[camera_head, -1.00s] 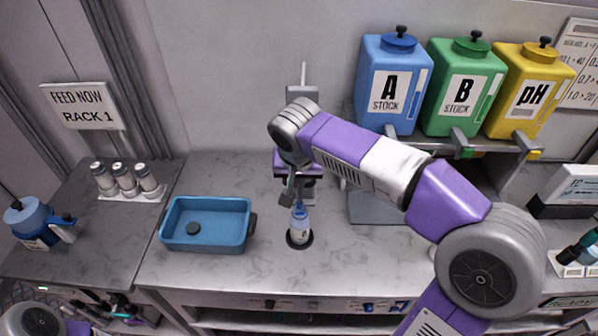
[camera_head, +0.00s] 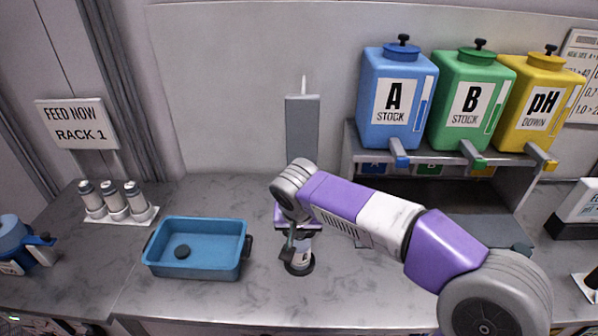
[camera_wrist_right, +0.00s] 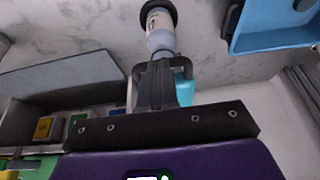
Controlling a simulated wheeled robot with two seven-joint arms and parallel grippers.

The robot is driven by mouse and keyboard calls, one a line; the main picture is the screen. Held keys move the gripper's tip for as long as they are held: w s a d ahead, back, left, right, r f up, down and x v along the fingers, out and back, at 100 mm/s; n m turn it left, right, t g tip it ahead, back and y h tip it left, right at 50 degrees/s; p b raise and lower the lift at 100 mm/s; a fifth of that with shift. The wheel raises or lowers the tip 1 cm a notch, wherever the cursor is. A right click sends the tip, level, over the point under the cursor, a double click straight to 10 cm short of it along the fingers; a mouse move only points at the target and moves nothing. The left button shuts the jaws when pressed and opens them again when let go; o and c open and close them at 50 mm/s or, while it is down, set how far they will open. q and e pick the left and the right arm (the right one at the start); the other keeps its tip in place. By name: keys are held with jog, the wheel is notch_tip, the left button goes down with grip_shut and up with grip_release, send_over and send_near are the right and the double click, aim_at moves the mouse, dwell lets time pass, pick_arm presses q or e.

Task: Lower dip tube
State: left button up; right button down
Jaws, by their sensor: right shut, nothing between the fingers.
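A grey upright stand (camera_head: 302,130) with a thin pale rod (camera_head: 304,84) at its top rises behind my right wrist. I cannot tell whether this rod is the dip tube. A small white-labelled bottle (camera_head: 302,258) stands in a black ring (camera_head: 299,269) on the bench, partly hidden by my right gripper. My right gripper (camera_head: 287,252) points down beside the bottle's upper part, shut and empty. In the right wrist view the shut fingers (camera_wrist_right: 157,72) are close to the bottle (camera_wrist_right: 160,26), with a light-blue part (camera_wrist_right: 183,88) behind them. My left gripper is not in view.
A blue tray (camera_head: 205,268) holding a dark round piece lies left of the bottle. Several white bottles (camera_head: 115,203) stand farther left. Blue (camera_head: 397,105), green (camera_head: 470,100) and yellow (camera_head: 541,105) stock tanks sit on a shelf to the right. Bench between tray and bottle is clear.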

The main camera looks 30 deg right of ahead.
jog(key=shift+s+f, duration=0.1)
jog(key=shift+f, duration=0.1)
jog(key=w+p+v, duration=0.1)
jog(key=p+v, duration=0.4)
jog(key=v, duration=0.9)
jog(key=shift+d+r, duration=0.2)
jog(key=shift+r, duration=0.1)
